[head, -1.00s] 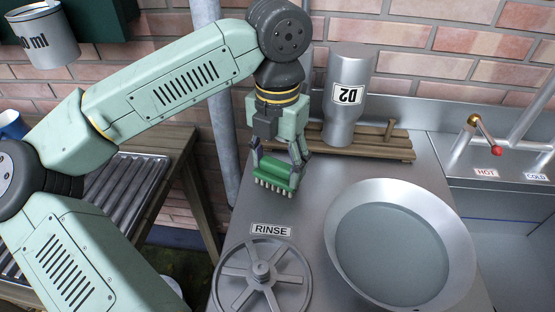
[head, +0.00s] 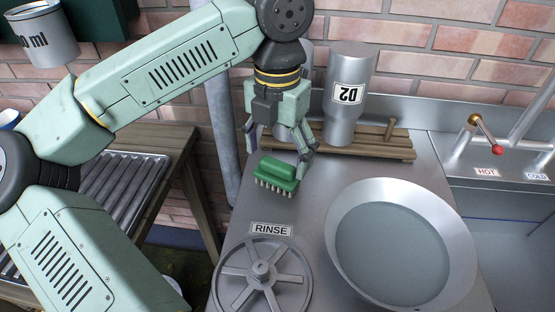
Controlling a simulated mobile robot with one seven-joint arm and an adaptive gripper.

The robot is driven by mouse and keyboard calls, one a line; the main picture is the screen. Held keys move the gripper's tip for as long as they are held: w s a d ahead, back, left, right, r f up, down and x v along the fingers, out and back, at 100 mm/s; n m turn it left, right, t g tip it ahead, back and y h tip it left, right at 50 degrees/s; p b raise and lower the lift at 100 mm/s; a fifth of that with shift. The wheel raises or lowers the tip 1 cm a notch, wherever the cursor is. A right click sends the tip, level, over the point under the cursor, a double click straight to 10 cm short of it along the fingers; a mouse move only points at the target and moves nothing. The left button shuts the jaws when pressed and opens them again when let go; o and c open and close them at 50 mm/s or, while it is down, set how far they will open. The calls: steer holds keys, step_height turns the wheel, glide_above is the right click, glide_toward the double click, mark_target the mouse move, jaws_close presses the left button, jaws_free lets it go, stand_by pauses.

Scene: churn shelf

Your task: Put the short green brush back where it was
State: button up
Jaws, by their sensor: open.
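The short green brush (head: 277,173) sits on the steel counter with its pale bristles down, just behind the RINSE label. My gripper (head: 281,150) is above and slightly behind the brush. Its fingers are spread apart and hold nothing. The brush's whole top and front side show, clear of the fingers. Whether a fingertip still touches the brush's back edge I cannot tell.
A wide metal basin (head: 400,240) is at right. A RINSE wheel (head: 262,270) is in front. The counter (head: 312,210) between is clear.

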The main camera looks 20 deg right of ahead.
mark_target(278, 164)
step_height(278, 164, up, 10)
steer(key=shift+f, duration=0.15)
steer(key=shift+s, duration=0.15)
stand_by(0.5)
